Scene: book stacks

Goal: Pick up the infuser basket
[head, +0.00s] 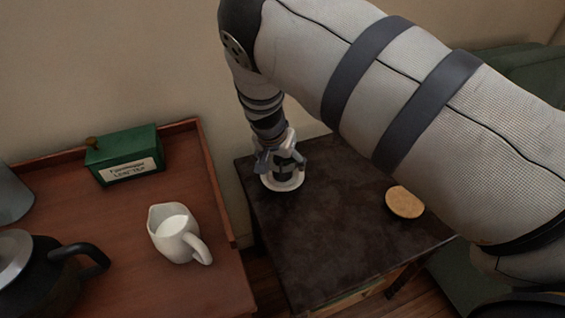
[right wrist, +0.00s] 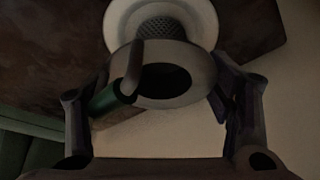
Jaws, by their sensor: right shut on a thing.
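The infuser basket (right wrist: 180,89) shows in the right wrist view as a grey ring-like rim with a dark opening and a handle. Its dark mesh body (right wrist: 162,28) points toward a round white dish (right wrist: 117,22). My right gripper (right wrist: 160,97) has a finger on each side of the rim and is shut on the basket. In the head view my right gripper (head: 283,163) reaches down over the white dish (head: 283,186), at the dark side table's far left corner, and mostly hides the basket. I cannot tell whether the basket touches the dish. My left gripper is not in view.
The dark side table (head: 320,225) has clear room in the middle and a round tan coaster (head: 405,201) at right. On the reddish wooden surface (head: 120,215) at left stand a green box (head: 125,155), a white milk jug (head: 175,235) and a black kettle (head: 45,275).

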